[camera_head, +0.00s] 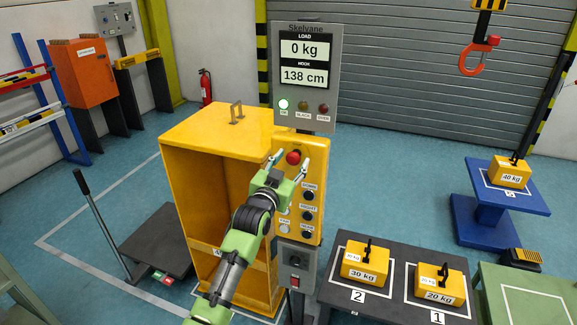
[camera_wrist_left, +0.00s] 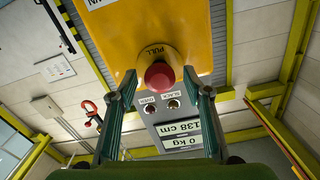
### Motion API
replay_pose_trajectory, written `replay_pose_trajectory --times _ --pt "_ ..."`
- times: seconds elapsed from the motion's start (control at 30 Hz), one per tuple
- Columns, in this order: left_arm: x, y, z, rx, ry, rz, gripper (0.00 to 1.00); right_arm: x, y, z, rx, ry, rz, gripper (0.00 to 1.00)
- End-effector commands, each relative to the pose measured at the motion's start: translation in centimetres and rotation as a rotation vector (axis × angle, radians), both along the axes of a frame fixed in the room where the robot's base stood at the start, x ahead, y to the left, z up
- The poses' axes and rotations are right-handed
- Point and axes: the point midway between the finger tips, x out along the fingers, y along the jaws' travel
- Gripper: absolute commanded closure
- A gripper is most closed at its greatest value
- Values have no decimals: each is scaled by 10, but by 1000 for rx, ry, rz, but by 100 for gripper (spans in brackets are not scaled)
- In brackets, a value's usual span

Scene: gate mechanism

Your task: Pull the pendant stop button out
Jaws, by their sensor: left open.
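The red pendant stop button (camera_head: 293,158) sits near the top of the yellow pendant panel (camera_head: 312,226). In the left wrist view the red stop button (camera_wrist_left: 159,75) shows between the two fingers, with the word PULL on its yellow collar. My left gripper (camera_head: 290,166) is in front of the panel, its fingers spread to either side of the button. In the left wrist view the fingers (camera_wrist_left: 163,95) are apart and neither visibly touches the button. My right gripper is not in view.
A display (camera_head: 306,62) above the panel reads 0 kg and 138 cm, with a green lamp lit. A yellow cabinet (camera_head: 215,135) stands behind my arm. Yellow weights (camera_head: 365,262) sit on a dark table at the right. A red hook (camera_head: 474,58) hangs at upper right.

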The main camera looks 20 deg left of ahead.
Motion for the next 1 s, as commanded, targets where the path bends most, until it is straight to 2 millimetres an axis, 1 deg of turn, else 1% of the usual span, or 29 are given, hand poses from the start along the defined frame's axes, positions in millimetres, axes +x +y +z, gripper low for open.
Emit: replay_pose_trajectory --times 0.17,0.27,0.6,0.7,0.83,1.0 --pt "-13 1 -1 0 1 0 55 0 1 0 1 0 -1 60" --pt "-28 1 -1 0 1 0 55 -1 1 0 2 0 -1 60" --pt "-89 3 -1 0 1 0 55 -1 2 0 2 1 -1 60" --pt "-103 4 -1 0 1 0 55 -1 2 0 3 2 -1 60" --pt "-115 4 -1 1 1 0 55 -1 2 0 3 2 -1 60" --pt "-121 5 0 1 0 1 55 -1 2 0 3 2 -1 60"
